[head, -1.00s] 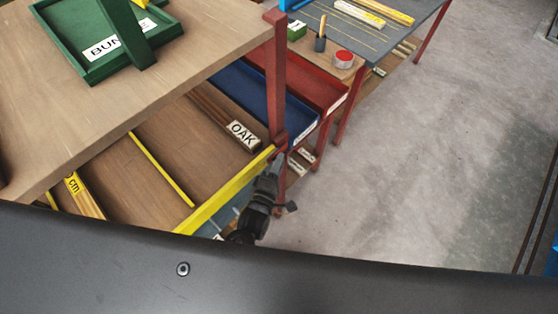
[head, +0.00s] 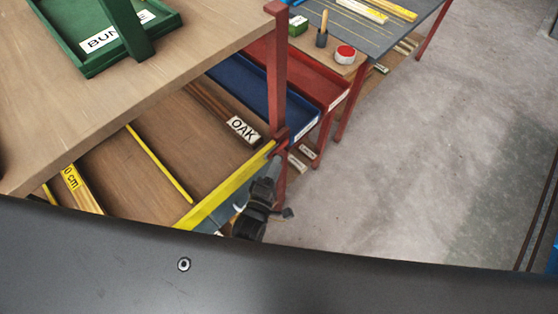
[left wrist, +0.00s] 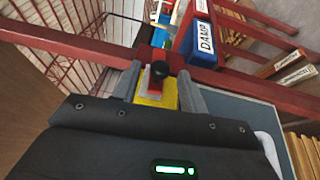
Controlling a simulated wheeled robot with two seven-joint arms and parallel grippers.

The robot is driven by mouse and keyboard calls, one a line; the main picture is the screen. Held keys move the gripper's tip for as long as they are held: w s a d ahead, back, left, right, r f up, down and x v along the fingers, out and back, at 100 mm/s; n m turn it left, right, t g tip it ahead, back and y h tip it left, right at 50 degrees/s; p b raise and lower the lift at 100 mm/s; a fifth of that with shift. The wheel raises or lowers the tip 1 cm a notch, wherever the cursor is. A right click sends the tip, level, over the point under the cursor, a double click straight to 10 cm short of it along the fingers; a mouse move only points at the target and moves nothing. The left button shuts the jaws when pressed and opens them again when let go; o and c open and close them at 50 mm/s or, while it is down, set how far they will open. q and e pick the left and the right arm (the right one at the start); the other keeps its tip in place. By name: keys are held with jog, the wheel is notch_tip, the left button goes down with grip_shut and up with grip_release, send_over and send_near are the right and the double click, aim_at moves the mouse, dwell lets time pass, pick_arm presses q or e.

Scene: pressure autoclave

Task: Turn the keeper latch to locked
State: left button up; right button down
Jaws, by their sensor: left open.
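The keeper latch (left wrist: 159,69) shows in the left wrist view as a small black knob with a red and grey piece. It sits at the end of a yellow bar (left wrist: 156,92), by the red frame. In the head view the yellow bar (head: 222,188) runs along the lower shelf's edge to the red post (head: 278,80). My left gripper (left wrist: 160,88) is open, its grey fingers on either side of the yellow bar's end and the latch. I cannot tell if they touch. In the head view my left gripper (head: 272,172) is just below the post corner. My right gripper is out of view.
A blue tray (head: 240,80) and a red tray (head: 300,75) lie behind the post. A block labelled OAK (head: 243,130) lies on the lower shelf. A green tray (head: 95,65) stands on the upper board. Open floor (head: 420,170) lies to the right.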

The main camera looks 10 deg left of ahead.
pick_arm(q)
jog(key=b+v, duration=0.2)
jog(key=v, duration=0.5)
jog(key=shift+s, duration=0.35)
